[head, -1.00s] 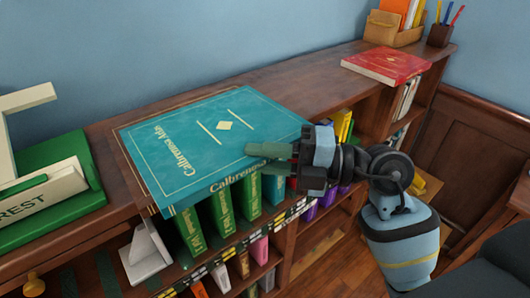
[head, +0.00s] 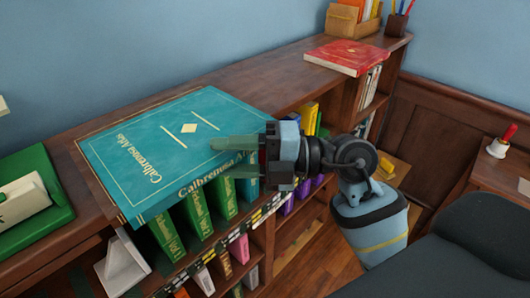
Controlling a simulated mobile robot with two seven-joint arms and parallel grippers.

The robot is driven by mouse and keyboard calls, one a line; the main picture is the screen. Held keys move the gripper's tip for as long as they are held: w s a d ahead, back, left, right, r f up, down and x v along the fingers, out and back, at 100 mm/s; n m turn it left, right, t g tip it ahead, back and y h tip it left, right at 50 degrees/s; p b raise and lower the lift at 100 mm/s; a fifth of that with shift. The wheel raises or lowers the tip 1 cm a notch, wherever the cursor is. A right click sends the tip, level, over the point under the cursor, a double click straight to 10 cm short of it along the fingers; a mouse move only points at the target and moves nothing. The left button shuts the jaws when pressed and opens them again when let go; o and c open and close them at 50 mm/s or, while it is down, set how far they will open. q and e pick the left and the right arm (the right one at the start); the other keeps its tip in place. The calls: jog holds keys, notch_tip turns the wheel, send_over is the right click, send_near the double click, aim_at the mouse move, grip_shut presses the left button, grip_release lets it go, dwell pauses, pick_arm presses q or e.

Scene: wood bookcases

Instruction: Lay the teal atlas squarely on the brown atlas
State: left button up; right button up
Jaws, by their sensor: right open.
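The teal atlas (head: 150,133) lies flat, cover up, on top of the bookcase, its spine facing the front edge. A narrow brown strip with a thin gold line, apparently the brown atlas (head: 96,181), shows under its left side; the rest is hidden beneath the teal atlas. My right gripper (head: 228,158) is open at the teal atlas's front edge, near its right end. One finger is over the cover and the other is lower, by the spine. I cannot tell whether either finger touches it. My left gripper is out of view.
A red book (head: 346,57) lies farther right on the bookcase top, before a desk organizer (head: 345,20) and a pen cup (head: 397,24). A green box-like object (head: 40,208) is at left. A white bookend (head: 121,264) and green books stand below. The top between teal and red books is clear.

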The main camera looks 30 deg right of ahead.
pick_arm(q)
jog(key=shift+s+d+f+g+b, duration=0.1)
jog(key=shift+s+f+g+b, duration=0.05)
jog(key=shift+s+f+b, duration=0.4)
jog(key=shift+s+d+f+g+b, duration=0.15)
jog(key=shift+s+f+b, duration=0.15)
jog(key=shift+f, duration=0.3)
pick_arm(e)
jog(key=v, duration=1.2)
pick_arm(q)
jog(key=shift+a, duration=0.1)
pick_arm(e)
jog(key=shift+r, duration=0.1)
